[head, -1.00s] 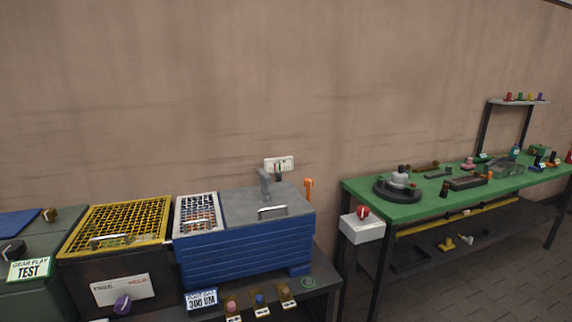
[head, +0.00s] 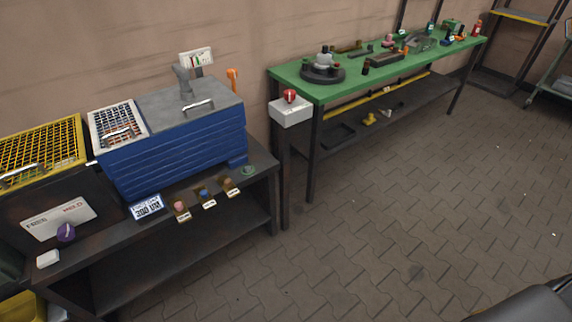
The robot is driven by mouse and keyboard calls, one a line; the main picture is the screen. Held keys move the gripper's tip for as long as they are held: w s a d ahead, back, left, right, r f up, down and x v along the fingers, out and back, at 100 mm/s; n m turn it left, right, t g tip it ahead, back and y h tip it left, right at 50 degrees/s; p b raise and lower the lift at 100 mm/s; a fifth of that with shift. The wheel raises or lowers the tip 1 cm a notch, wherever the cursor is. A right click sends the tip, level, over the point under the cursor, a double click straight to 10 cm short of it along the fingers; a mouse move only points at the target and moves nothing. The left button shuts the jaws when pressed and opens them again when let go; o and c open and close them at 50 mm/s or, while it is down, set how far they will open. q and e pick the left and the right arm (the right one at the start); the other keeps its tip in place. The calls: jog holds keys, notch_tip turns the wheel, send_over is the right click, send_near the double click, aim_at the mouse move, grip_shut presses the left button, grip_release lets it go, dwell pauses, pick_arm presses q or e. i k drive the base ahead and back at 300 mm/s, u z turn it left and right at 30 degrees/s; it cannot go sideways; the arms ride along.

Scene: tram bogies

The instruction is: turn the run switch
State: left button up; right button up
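No label reading "run" is legible, so I cannot tell which control is the run switch. A red knob (head: 290,96) sits on top of a white box (head: 292,112) on a post, at the left end of the green bench. A purple knob (head: 66,232) is on the front of the dark machine with the yellow grid, below a white plate (head: 60,219) with lettering. Neither of my grippers is in view.
A blue slatted tank (head: 175,151) stands on a dark bench (head: 190,255), with small knobs along its front edge. The green bench (head: 345,87) carries a dark turntable (head: 323,75) and small parts. Paved floor (head: 400,190) in front is clear.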

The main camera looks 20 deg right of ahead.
aim_at(288, 95)
jog(key=z, duration=1.75)
jog(key=i, duration=1.7)
jog(key=u, duration=2.85)
